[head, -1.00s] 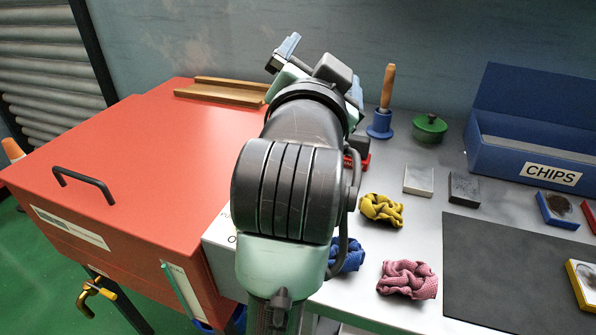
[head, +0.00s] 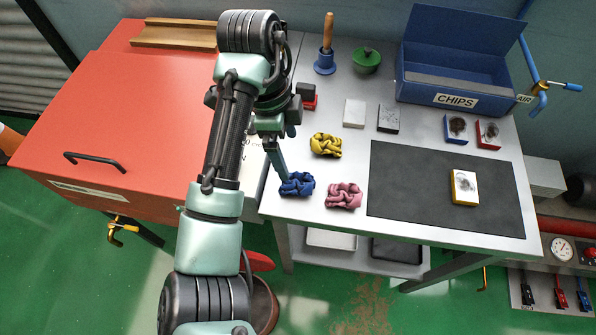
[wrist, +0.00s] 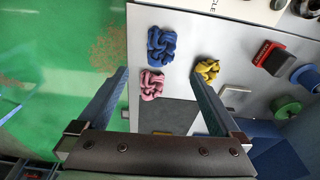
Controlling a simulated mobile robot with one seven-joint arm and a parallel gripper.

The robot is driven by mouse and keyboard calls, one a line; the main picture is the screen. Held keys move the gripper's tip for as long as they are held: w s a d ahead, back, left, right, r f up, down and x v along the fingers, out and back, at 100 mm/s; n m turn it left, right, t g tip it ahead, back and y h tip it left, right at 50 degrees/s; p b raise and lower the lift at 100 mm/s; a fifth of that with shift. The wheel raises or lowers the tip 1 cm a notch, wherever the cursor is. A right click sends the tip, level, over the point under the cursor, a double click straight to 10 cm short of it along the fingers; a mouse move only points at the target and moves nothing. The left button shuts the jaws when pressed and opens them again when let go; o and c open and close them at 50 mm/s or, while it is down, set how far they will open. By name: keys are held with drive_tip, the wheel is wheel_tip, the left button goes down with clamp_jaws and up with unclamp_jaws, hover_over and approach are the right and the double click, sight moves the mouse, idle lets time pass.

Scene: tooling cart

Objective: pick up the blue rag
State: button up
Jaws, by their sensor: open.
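The crumpled blue rag (head: 297,184) lies near the left front edge of the grey cart top, left of the pink rag (head: 344,195) and in front of the yellow rag (head: 326,145). In the wrist view the blue rag (wrist: 161,46) shows whole, ahead of the fingertips and between their lines. My gripper (wrist: 159,73) is open and empty, its two fingers spread wide. In the head view one finger overlaps the area just behind the blue rag. The fingers appear above the cart top; contact with the rag cannot be told.
A dark mat (head: 400,190) lies right of the rags. Blocks, a wooden-handled tool (head: 326,58), a green lidded item (head: 366,61) and a blue chips bin (head: 455,83) stand behind. A red cabinet (head: 130,110) adjoins at left.

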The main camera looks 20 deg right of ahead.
drive_tip(key=b, duration=0.3)
hover_over(296, 180)
drive_tip(key=f, duration=0.7)
drive_tip(key=shift+a, duration=0.35)
drive_tip(key=shift+d+f, duration=0.2)
drive_tip(key=shift+f, duration=1.25)
drive_tip(key=shift+d+f, duration=0.15)
drive_tip(key=shift+f, duration=1.3)
drive_tip(key=c, duration=1.3)
